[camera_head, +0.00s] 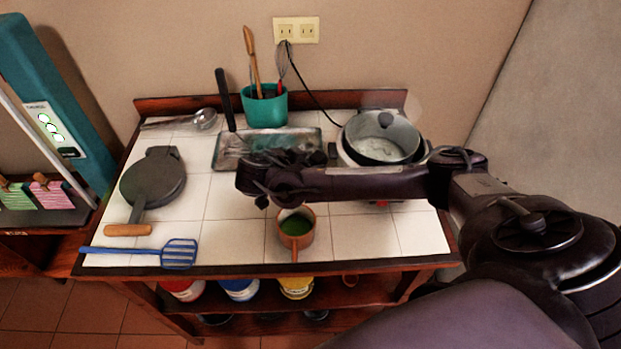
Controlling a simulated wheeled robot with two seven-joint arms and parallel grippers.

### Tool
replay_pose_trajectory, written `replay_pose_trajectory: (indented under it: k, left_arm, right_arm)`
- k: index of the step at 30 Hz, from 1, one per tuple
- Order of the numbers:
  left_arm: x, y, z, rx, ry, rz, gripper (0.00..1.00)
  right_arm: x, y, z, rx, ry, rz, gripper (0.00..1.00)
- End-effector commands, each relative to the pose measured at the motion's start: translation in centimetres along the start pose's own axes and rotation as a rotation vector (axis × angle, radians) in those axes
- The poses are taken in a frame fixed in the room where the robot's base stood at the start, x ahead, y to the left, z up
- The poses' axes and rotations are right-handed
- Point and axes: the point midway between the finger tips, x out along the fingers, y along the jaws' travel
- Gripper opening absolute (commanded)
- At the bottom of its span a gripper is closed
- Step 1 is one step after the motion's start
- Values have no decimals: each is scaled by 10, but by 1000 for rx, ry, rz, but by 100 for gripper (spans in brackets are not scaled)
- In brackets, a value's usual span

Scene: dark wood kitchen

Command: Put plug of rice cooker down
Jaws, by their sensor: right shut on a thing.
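The rice cooker (381,139) stands at the back right of the tiled counter, with a glass lid on top. Its black cord (315,97) runs up the wall to the cream outlet (296,30). A small dark end shows at the outlet's lower edge; I cannot make out the plug's shape there. My right arm reaches in from the right, across the front of the cooker. My right gripper (259,183) is over the middle of the counter, in front of the metal tray, shut on a small dark thing that I cannot identify. My left gripper is not in view.
The metal tray (232,153) and a teal utensil pot (265,109) are behind my gripper. A copper saucepan (296,242) with green contents is in front. A round dark pan (152,184) and a blue spatula (178,253) lie left. Bare tiles (222,205) lie between.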

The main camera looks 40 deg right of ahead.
Motion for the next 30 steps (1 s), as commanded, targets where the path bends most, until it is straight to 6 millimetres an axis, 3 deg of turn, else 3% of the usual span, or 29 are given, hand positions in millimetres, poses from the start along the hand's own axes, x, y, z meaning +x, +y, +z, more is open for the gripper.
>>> replay_pose_trajectory:
  k: [9,30]
  left_arm:
    - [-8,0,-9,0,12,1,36]
    - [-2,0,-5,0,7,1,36]
  right_arm:
    - [20,1,33,-2,0,1,0]
    - [28,1,46,-1,0,-1,0]
